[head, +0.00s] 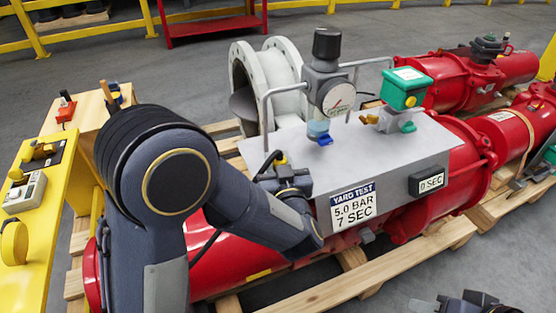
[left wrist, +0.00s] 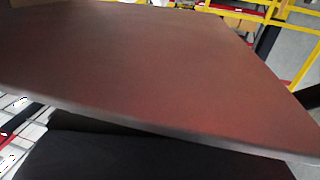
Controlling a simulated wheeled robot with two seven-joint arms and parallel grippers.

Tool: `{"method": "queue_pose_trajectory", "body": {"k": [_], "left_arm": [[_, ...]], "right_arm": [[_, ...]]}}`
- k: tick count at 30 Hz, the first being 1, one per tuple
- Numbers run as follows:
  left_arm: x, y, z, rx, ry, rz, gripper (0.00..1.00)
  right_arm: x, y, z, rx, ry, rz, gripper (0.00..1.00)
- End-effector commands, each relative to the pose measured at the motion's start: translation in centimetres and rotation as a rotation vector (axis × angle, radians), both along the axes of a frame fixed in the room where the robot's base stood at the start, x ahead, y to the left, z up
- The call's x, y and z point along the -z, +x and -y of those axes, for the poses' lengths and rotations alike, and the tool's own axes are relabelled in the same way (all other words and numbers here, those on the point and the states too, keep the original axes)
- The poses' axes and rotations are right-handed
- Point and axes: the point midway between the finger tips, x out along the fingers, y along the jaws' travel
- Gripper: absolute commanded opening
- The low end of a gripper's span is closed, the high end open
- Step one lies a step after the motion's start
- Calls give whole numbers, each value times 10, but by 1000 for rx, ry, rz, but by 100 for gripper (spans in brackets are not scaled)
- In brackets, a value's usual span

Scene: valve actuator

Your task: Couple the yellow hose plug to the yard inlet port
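My left arm comes in from the left, and my left gripper (head: 284,172) is at the left end of the grey panel. A small yellow part, which looks like the yellow hose plug (head: 281,159), shows at its tip with a black hose (head: 266,163) curving beside it. The fingers are too small to tell whether they close on it. A blue fitting (head: 320,132) sits under the gauge, apart from the plug. A green fitting (head: 407,126) is further right. I cannot tell which is the yard inlet port. Dark parts, possibly my right gripper (head: 475,301), show at the bottom right edge.
The grey panel (head: 420,152) carries a pressure gauge (head: 337,96), a green box (head: 404,88), a YARD TEST sign (head: 353,207) and a 0 SEC display (head: 430,182). Red actuator bodies (head: 452,80) lie on pallets. A brown surface (left wrist: 150,60) fills most of the left wrist view.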

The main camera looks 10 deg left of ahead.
Motion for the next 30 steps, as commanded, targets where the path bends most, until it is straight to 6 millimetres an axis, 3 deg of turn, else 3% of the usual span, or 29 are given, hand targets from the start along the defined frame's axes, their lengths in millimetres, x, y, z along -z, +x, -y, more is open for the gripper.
{"method": "queue_pose_trajectory", "body": {"k": [1, 6, 15, 30], "left_arm": [[-1, 0, 0, 0, 0, 1, 35], [-1, 0, 0, 0, 0, 0, 54], [0, -3, 2, 2, 1, -1, 54], [-1, -68, 28, 2, 0, 0, 54]], "right_arm": [[0, 0, 0, 0, 0, 0, 36], [0, 0, 0, 0, 0, 0, 36], [-1, 0, 0, 0, 0, 0, 36], [-11, 0, 0, 0, 0, 0, 36]]}}
